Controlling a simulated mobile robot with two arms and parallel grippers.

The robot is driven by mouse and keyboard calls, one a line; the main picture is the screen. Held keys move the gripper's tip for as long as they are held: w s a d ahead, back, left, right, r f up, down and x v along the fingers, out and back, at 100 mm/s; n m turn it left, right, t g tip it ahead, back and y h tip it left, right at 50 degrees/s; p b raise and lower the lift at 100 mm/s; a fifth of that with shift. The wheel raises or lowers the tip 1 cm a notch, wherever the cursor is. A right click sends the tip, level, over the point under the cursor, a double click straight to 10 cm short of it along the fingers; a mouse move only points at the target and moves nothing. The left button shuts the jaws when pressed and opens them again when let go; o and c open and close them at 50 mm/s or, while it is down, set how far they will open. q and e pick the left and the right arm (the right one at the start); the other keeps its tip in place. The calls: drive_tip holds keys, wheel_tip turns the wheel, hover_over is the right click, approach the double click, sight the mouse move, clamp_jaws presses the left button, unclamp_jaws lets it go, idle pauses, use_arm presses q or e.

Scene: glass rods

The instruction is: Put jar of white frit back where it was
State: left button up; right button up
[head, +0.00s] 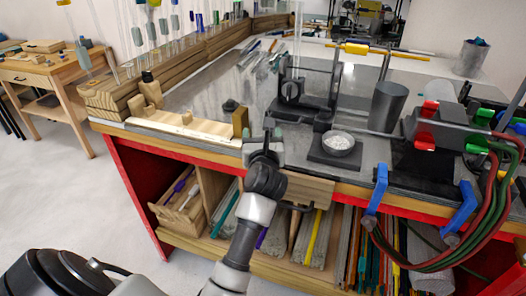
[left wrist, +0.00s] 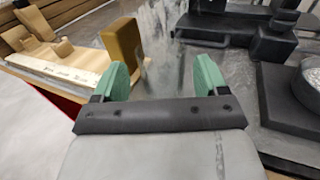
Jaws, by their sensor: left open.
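A dark round dish of white grains (head: 338,142) sits on a black square plate (head: 318,158) near the bench's front edge; I cannot tell if this is the jar of white frit. In the left wrist view the dish (left wrist: 308,88) is cut off at the right edge. No other jar of white frit is clear to me. My left gripper (head: 264,148) is at the bench's front edge, left of the plate. Its two green fingers (left wrist: 165,80) are apart, with only grey bench top visible between them. My right gripper does not show.
A pale wooden board (head: 185,128) with a brown block (head: 240,121) at its end lies left of my gripper. A dark stand (head: 292,95) is behind it. A grey cup (head: 386,106) and a burner with hoses (head: 450,130) stand right.

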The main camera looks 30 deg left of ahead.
use_arm(q)
drive_tip(key=b+v, duration=0.1)
drive_tip(key=v, duration=0.5)
drive_tip(key=shift+s+d, duration=0.2)
drive_tip(key=shift+a, duration=0.1)
idle(0.8)
